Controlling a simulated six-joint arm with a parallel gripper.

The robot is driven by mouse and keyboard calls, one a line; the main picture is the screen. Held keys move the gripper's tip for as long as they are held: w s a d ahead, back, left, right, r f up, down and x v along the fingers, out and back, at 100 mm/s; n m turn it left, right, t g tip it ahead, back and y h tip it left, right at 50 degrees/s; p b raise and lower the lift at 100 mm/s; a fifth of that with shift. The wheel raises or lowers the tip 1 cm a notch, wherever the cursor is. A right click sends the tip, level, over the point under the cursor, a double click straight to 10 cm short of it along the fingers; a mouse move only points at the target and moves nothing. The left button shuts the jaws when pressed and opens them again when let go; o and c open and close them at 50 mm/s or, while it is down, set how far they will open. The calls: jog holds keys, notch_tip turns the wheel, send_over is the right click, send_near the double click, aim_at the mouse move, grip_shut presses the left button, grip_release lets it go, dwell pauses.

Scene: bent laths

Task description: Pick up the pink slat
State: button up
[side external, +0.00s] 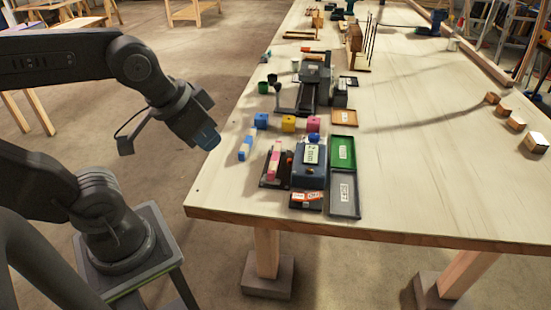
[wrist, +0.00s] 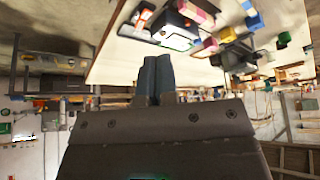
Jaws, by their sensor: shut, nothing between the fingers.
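The pink slat (side external: 274,161), pink with pale parts, lies near the table's left edge on a dark holder, beside a dark blue device. In the wrist view a pink piece that looks like the same slat (wrist: 197,12) shows at the top, partly cut by the frame. My gripper (side external: 209,139) hangs off the table's left side, apart from the slat. Its two blue fingertips (wrist: 158,70) are together in the wrist view, with nothing between them.
A blue slat (side external: 246,145) lies left of the pink one. Blue (side external: 261,120), yellow (side external: 288,123) and pink (side external: 313,123) blocks stand behind. Green (side external: 343,151) and grey (side external: 345,193) trays lie right of the blue device (side external: 308,173). The table's right middle is mostly clear.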

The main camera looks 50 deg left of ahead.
jog(key=o, duration=0.6)
jog(key=n+g, duration=0.6)
jog(key=n, duration=0.3)
send_over(275, 156)
notch_tip(275, 156, down, 7)
notch_tip(275, 156, down, 13)
jog(key=shift+f, duration=0.1)
